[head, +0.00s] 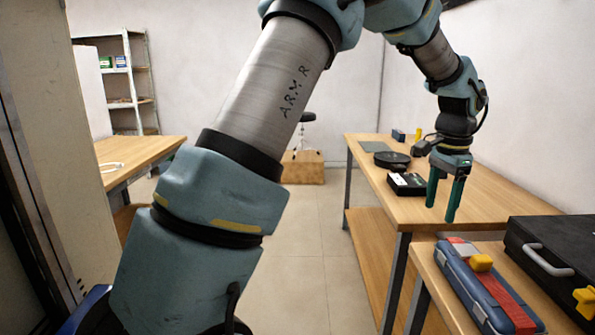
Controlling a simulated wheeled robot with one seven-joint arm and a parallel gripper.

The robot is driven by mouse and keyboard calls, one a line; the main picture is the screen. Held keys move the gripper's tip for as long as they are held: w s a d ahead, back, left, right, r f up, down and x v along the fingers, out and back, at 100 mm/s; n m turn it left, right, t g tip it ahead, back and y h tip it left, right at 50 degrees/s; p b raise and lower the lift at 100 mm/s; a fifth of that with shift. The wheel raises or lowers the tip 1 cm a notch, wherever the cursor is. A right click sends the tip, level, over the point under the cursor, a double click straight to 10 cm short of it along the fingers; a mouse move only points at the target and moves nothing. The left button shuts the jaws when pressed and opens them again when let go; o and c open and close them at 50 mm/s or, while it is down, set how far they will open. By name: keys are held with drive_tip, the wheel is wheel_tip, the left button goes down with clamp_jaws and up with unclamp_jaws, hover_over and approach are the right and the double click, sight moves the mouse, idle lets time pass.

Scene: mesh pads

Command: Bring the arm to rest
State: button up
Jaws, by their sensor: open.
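My gripper (443,198) hangs with its fingers pointing down at the right of the head view. Its two dark green fingers are apart, and nothing shows between them. It appears in front of the wooden workbench (505,209); how high it is above the top or whether it is over the edge is hard to tell. My arm rises from the lower left, arches over the top of the picture and comes down to the gripper. The arm hides part of the middle of the room.
A black box (406,184), a round black object (391,159) and smaller items lie on the workbench. A blue-and-red case (479,281) and a black case (545,245) sit on a nearer wooden surface. Another table (130,151) stands left. Open floor (297,240) lies between.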

drive_tip(key=w+a+f+n, duration=0.1)
drive_tip(key=a+n, duration=0.3)
drive_tip(key=a, duration=0.9)
drive_tip(key=w+a+f+n, duration=0.2)
drive_tip(key=a+n, duration=0.2)
drive_tip(key=a, duration=0.8)
drive_tip(key=s+a+f+n, duration=0.1)
drive_tip(key=s+a+n, duration=0.2)
drive_tip(key=a, duration=0.4)
drive_tip(key=s+a+f+n+t, duration=0.1)
drive_tip(key=s+a+n, duration=0.2)
drive_tip(key=s+a, duration=0.2)
drive_tip(key=a, duration=0.3)
drive_tip(key=shift+s+f, duration=0.2)
drive_tip(key=shift+s, duration=0.05)
